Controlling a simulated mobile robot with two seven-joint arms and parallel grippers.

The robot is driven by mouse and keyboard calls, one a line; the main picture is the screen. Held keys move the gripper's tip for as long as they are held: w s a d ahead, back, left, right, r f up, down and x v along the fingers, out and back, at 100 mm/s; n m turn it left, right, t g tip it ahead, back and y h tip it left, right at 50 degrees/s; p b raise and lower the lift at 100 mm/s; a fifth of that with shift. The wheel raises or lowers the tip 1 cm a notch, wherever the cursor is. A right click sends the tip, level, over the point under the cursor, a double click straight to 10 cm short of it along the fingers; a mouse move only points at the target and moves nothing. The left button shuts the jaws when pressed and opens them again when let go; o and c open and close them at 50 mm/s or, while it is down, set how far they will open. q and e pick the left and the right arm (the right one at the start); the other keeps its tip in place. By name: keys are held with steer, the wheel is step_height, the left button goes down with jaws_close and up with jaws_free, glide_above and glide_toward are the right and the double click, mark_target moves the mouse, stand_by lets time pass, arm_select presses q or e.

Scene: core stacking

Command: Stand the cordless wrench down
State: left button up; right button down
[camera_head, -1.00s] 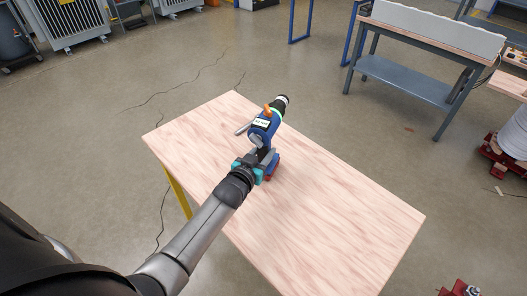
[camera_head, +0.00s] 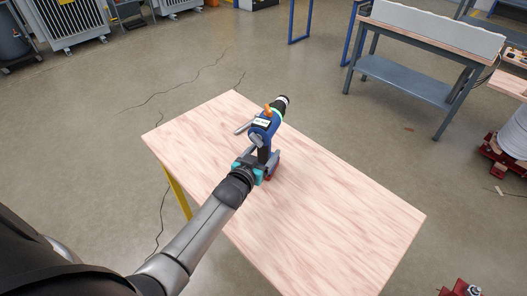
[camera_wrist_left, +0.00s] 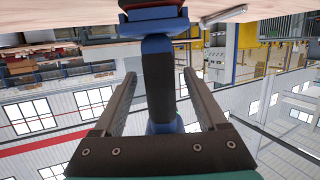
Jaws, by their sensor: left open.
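The cordless wrench (camera_head: 264,127) is blue and black with a green ring and an orange part on top. It is upright on the wooden table (camera_head: 330,210), near its far left part. In the left wrist view its dark handle (camera_wrist_left: 159,80) runs between the two fingers, and its base (camera_wrist_left: 152,16) appears to rest on the wood. My left gripper (camera_head: 264,160) is open around the handle, with a visible gap on both sides in the wrist view (camera_wrist_left: 158,80). The fingers partly hide the base in the head view. My right gripper is not in view.
A grey metal bar (camera_wrist_left: 224,15) shows near the wrench in the wrist view. The table's right and near parts are bare. A grey workbench (camera_head: 410,80) stands apart at the back right, with open floor between.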

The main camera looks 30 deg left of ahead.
arm_select(q)
steer(key=shift+s+f, duration=0.1)
steer(key=shift+f, duration=0.2)
steer(key=p+v, duration=0.3)
steer(key=v, duration=1.2)
steer(key=shift+r+p, duration=0.35)
steer(key=shift+p, duration=0.05)
steer(key=shift+d, duration=0.15)
